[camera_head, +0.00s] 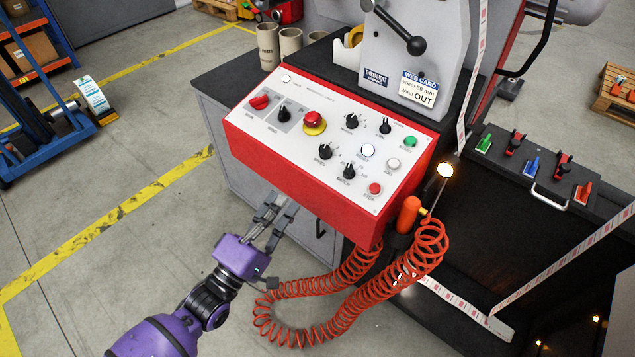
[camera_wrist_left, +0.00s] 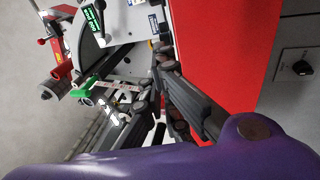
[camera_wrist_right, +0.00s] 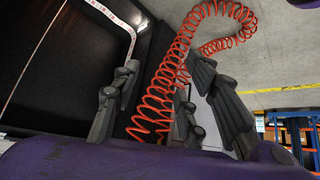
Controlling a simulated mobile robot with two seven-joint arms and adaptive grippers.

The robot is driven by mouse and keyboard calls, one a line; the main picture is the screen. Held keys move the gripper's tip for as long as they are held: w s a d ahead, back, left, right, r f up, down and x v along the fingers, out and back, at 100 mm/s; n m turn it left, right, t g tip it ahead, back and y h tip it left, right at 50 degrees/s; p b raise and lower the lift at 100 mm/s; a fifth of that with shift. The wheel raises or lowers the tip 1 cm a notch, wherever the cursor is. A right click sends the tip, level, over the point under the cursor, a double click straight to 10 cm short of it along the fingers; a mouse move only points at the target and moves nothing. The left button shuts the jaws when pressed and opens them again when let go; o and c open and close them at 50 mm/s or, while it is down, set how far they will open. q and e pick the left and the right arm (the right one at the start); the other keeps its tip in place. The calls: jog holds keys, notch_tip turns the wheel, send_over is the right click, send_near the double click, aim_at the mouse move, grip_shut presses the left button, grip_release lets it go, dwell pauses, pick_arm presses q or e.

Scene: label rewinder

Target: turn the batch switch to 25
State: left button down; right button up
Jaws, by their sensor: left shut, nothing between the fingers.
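The batch switch (camera_head: 349,171) is a black knob in the lower right part of the white-topped red control box. The number it points to is too small to read. My left gripper (camera_head: 277,212) is shut and empty, in front of the box's red front wall, to the left of the switch and apart from it. Its dark fingers (camera_wrist_left: 165,98) also show in the left wrist view, with the red wall to their right. My right gripper (camera_wrist_right: 160,95) is open and empty in the right wrist view, with a red coiled hose beyond it; it is outside the head view.
Around the switch are another black knob (camera_head: 325,151), a lit white button (camera_head: 367,150), a pale button (camera_head: 393,163) and a red stop button (camera_head: 375,188). A red emergency button (camera_head: 313,120) stands further left. The red coiled hose (camera_head: 340,300) hangs below the box's right front corner.

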aim_at(321, 182)
pick_arm(q)
jog(key=p+x, duration=0.1)
jog(key=x, duration=0.9)
jog(key=shift+w+a+p, duration=0.15)
jog(key=shift+w+p, duration=0.05)
jog(key=shift+p, duration=0.1)
jog(key=d, duration=0.1)
jog(key=s+d+p, duration=0.1)
jog(key=d, duration=0.1)
jog(key=shift+d+r, duration=0.1)
jog(key=shift+s+d, duration=0.1)
jog(key=shift+d, duration=0.25)
pick_arm(e)
jog(key=shift+w+a+r, duration=0.1)
jog(key=shift+w+r, duration=0.15)
jog(key=shift+r, duration=0.4)
jog(key=shift+w+a+r, duration=0.1)
jog(key=shift+w+r, duration=0.15)
jog(key=shift+r, duration=0.35)
